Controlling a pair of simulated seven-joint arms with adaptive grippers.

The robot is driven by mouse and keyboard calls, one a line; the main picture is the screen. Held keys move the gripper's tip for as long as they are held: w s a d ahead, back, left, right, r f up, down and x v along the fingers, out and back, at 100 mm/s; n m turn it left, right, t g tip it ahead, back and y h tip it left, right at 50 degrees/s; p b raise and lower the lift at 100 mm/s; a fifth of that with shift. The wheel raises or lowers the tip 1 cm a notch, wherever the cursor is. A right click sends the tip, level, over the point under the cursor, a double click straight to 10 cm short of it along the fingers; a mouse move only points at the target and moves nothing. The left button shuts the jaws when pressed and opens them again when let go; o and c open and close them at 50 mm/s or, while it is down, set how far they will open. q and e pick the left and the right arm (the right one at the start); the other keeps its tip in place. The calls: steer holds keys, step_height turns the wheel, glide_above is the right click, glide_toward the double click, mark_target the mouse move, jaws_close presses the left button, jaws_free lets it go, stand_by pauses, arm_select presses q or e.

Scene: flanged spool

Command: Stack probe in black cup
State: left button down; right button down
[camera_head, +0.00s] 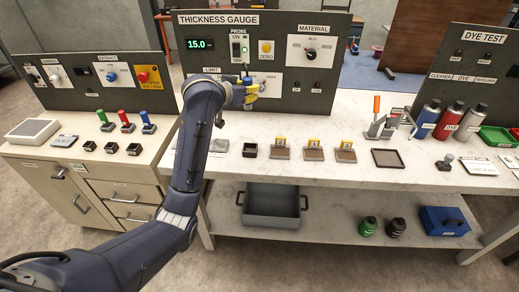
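My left gripper (249,97) is at the end of the dark arm that rises from the lower left. It is in front of the lower part of the thickness gauge panel (215,30), above the bench. A small yellow and blue piece shows at its fingers; it may be the probe, but it is too small to tell whether the fingers are shut on it. A small black square cup (250,150) stands on the white bench, below the gripper and apart from it. It looks empty. My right gripper is not in view.
Several sample blocks with yellow tags (313,150) stand right of the cup, then a dark tray (387,158) and a clamp with an orange handle (376,112). Small black cups (111,147) and coloured plugs (126,122) are on the left cabinet. A grey bin (272,205) sits on the shelf below.

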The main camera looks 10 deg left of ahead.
arm_select(q)
step_height(320, 180, down, 20)
steer(key=shift+d+r, duration=0.1)
stand_by(0.6)
steer(key=shift+f, duration=0.35)
steer(key=c, duration=1.1)
jaws_free()
steer(key=shift+r, duration=0.35)
steer(key=v, duration=1.2)
